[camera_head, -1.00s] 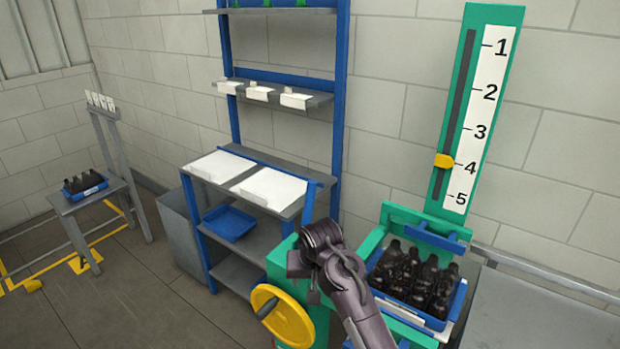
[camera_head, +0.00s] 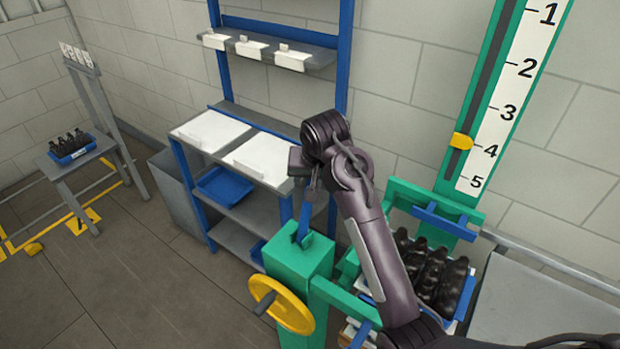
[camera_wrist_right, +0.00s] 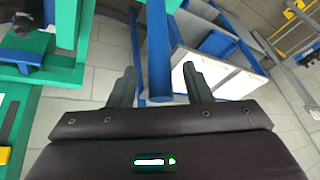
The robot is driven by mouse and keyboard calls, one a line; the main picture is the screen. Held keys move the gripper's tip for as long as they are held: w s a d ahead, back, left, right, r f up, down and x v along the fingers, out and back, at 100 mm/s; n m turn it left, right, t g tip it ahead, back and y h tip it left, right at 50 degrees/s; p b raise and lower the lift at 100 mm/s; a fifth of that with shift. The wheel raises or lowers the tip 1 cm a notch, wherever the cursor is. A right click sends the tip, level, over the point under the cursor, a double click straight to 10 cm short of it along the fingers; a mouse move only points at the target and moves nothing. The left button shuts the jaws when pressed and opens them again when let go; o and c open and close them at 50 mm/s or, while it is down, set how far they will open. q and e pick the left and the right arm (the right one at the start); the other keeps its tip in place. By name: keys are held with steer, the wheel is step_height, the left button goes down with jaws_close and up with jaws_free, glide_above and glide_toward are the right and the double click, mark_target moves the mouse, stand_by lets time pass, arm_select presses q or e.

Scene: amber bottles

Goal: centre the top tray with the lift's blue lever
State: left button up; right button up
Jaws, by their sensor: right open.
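The lift's blue lever (camera_head: 305,215) stands on top of the green post (camera_head: 299,262), close to upright. My right gripper (camera_head: 303,184) is just above it. In the right wrist view the blue lever (camera_wrist_right: 159,55) passes between the open, spread fingers (camera_wrist_right: 160,88), with space on both sides. Whether a finger touches it I cannot tell. The top tray (camera_head: 452,326) is blue, holds several dark bottles (camera_head: 432,270) and sits in the green lift frame. My right arm hides its left part. The yellow pointer (camera_head: 461,141) stands slightly above 4 on the scale. My left gripper is not in view.
A yellow handwheel (camera_head: 281,304) is on the post's near side. A grey and blue rack (camera_head: 265,135) with white boards stands behind. A small table (camera_head: 76,170) at far left carries another blue tray of bottles. Floor at left is mostly clear.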

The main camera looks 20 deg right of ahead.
mark_target(307, 207)
steer(key=x, duration=0.2)
steer(key=shift+w+d+f, duration=0.15)
steer(key=shift+w+f, duration=0.1)
steer(key=shift+w, duration=0.1)
steer(key=shift+w+f+p, duration=0.15)
steer(key=shift+f+p, duration=0.15)
steer(key=shift+f, duration=0.1)
steer(key=c, duration=0.4)
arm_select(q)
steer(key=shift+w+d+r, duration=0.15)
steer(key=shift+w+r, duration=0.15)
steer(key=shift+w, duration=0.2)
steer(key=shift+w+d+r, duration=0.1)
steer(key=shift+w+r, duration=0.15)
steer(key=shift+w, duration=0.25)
arm_select(e)
jaws_close()
